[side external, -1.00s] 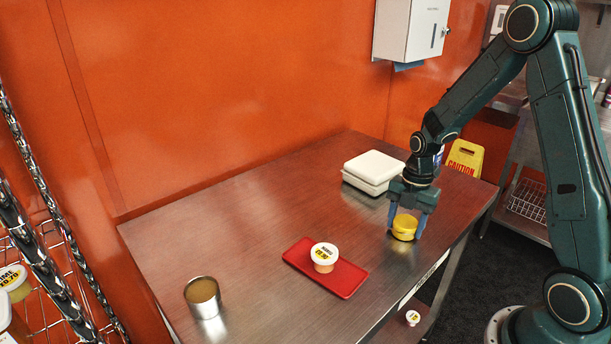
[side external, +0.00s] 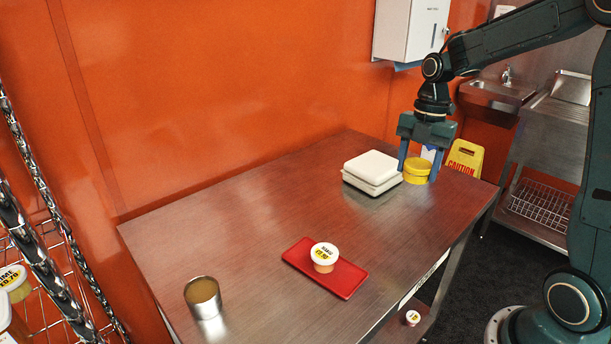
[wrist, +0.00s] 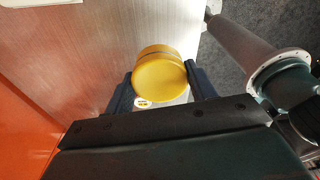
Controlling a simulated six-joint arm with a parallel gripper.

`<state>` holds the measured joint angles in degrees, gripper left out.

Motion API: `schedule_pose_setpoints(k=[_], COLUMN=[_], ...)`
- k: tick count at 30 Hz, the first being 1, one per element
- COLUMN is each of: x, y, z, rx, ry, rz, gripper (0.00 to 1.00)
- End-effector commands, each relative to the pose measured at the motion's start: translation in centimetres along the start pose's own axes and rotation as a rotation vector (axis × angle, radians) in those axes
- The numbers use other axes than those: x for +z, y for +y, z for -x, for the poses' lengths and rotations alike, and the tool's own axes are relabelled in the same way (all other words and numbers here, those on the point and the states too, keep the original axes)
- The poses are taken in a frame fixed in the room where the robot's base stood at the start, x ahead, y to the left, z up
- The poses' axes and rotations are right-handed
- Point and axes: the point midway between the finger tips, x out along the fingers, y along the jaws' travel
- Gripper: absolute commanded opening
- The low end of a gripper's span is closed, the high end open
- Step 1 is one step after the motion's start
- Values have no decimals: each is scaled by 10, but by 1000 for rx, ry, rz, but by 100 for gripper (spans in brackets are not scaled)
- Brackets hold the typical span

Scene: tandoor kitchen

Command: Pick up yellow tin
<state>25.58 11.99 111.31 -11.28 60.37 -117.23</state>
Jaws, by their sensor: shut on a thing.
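The yellow tin (side external: 416,171) is a short round tin, held between the fingers of my gripper (side external: 419,173). In the side view it shows just right of the white boxes, over the table's far right part. It seems raised off the tabletop, though the gap under it is hard to judge. In the wrist view the tin (wrist: 161,76) fills the space between the two dark fingers of my gripper (wrist: 160,86), its round yellow face towards the camera.
Stacked white boxes (side external: 372,172) stand close left of the tin. A red tray (side external: 342,279) carries a white-lidded tub (side external: 324,257). An open metal can (side external: 203,297) stands at front left. Bare steel table (side external: 250,220) lies between. A yellow caution sign (side external: 464,158) stands beyond the table.

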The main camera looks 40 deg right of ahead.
Motion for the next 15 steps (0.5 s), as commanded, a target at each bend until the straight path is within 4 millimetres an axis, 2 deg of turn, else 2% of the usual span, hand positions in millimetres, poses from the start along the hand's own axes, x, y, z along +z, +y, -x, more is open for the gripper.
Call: schedule_pose_setpoints(k=[1,6,15], x=[-1,-3,-5], y=[0,0,0], z=[9,28,38], rx=[4,3,0], ry=[-3,-2,0], rz=[-1,-1,0], gripper=[30,30,30])
